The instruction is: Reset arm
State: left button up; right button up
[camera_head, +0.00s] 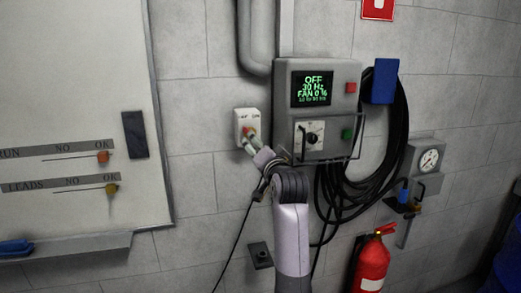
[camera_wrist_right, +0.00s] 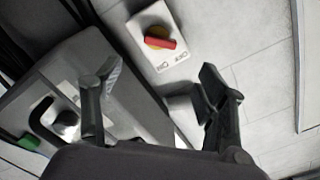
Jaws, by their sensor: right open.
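My right gripper (camera_head: 250,142) reaches up to a small white switch box (camera_head: 246,117) on the wall, left of the grey control box. In the right wrist view my right gripper (camera_wrist_right: 160,82) is open, its two fingers wide apart with nothing between them. Beyond the fingertips, the switch box (camera_wrist_right: 150,24) carries a red handle on a yellow base (camera_wrist_right: 160,43). The handle looks apart from the fingers. In the head view the gripper partly covers the switch. My left gripper is not in view.
The control box (camera_head: 345,76) has a display reading OFF, 30 Hz, FAN 0 %, a dial, red and green buttons and a guard bar. Black cable coils (camera_head: 392,150) hang right of it. A fire extinguisher (camera_head: 372,265), a gauge (camera_head: 429,160) and a whiteboard (camera_head: 75,90) are nearby.

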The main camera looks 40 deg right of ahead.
dwell(0.3)
